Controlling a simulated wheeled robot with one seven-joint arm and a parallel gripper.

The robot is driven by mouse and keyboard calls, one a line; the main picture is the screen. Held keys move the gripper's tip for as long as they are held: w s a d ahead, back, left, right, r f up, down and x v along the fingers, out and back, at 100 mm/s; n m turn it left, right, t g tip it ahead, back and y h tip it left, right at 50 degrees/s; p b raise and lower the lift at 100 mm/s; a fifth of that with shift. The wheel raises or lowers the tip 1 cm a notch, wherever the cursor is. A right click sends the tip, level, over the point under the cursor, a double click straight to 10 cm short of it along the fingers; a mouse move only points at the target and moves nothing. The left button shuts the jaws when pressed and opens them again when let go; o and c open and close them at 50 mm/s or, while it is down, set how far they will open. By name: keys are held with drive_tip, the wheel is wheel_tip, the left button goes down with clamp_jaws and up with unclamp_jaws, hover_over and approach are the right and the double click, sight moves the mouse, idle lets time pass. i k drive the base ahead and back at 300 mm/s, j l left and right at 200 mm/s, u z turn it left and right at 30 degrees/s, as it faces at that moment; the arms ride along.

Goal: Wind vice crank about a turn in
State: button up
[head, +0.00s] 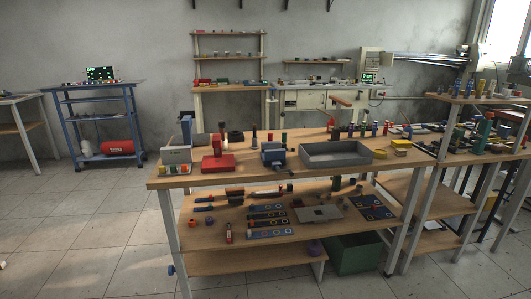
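A blue, blocky device (273,156) that looks like the vice stands on the wooden workbench (300,178), near its front edge and left of the middle. It is small in the head view, and I cannot make out its crank or how far its jaws stand apart. My gripper is not in this view.
A red block-like device (217,163) stands left of the blue one, and an open grey tray (335,154) stands to its right. Several small parts crowd the bench behind. Tiled floor (80,235) in front and left is clear.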

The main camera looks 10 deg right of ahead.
sight(291, 173)
drive_tip(key=i+u, duration=0.1)
drive_tip(key=i, duration=0.4)
drive_tip(key=i+l+u, duration=0.25)
drive_tip(key=i, duration=0.2)
drive_tip(key=i+l+u, duration=0.3)
drive_tip(key=i+j, duration=0.05)
drive_tip(key=i, duration=0.05)
